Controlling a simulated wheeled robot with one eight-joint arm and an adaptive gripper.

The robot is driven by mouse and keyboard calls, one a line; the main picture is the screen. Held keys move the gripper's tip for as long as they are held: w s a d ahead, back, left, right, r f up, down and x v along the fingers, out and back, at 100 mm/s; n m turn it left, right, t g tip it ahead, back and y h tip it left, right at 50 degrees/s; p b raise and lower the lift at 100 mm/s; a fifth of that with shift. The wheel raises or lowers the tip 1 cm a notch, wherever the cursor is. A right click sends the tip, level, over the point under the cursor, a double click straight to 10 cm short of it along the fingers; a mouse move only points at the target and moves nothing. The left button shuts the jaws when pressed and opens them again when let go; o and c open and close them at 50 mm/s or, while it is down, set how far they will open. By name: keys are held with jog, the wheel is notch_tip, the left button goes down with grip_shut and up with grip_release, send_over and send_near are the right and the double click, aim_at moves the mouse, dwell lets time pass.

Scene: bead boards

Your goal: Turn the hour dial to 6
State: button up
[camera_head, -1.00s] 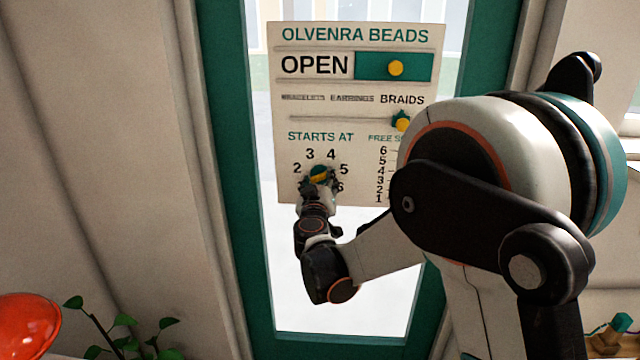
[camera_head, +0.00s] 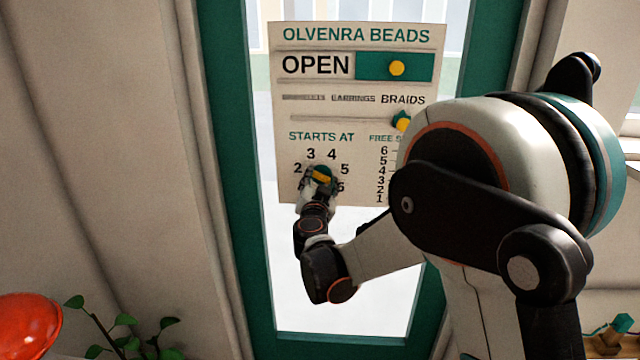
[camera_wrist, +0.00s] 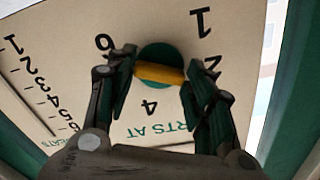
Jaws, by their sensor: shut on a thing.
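The hour dial (camera_head: 323,170) is a green disc with a yellow bar across it, under "STARTS AT" on the sign board (camera_head: 350,120). In the wrist view the yellow bar (camera_wrist: 158,73) lies across the green disc (camera_wrist: 158,53), one end toward the side of the 6 (camera_wrist: 103,41), a little off it, the other toward the 2 (camera_wrist: 212,68). Which end is the pointer I cannot tell. My gripper (camera_wrist: 158,75) is shut on the bar's two ends. In the head view my gripper (camera_head: 318,186) covers the dial's lower part and some numerals.
Above are a green OPEN slider with a yellow knob (camera_head: 397,68) and a bracelets-earrings-braids slider with its knob (camera_head: 402,121) under BRAIDS. The "FREE S..." scale (camera_head: 383,175) is partly hidden by my arm. A red rounded object (camera_head: 28,328) and a plant (camera_head: 125,335) are at lower left.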

jog(key=shift+f+m, duration=0.1)
jog(key=shift+m, duration=0.8)
jog(key=o, duration=1.1)
jog(key=shift+c, duration=0.2)
jog(key=s, duration=1.2)
jog(key=shift+a, duration=0.25)
